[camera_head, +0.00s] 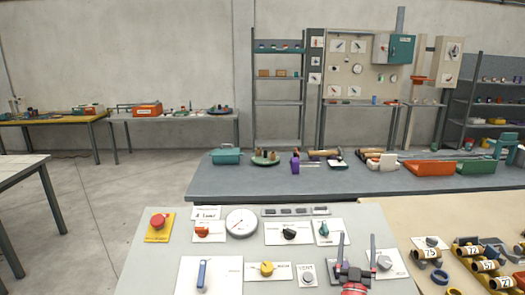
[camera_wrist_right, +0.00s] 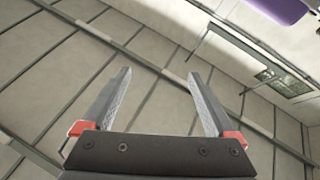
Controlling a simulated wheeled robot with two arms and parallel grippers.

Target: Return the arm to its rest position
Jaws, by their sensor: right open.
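My right gripper (camera_head: 356,255) shows at the lower right of the head view, over the control panel (camera_head: 150,275). Its two dark fingers stand apart with nothing between them. In the right wrist view the open fingers (camera_wrist_right: 160,95) also show empty, against a pale wall or ceiling with dark lines. My left gripper is not in view.
The panel carries a red button (camera_head: 158,221), a round gauge (camera_head: 241,224), a blue lever (camera_head: 201,274) and several knobs. Numbered brass parts (camera_head: 468,250) lie on the beige table at right. A grey bench (camera_head: 240,184) with tools and an orange bin (camera_head: 428,168) stands behind.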

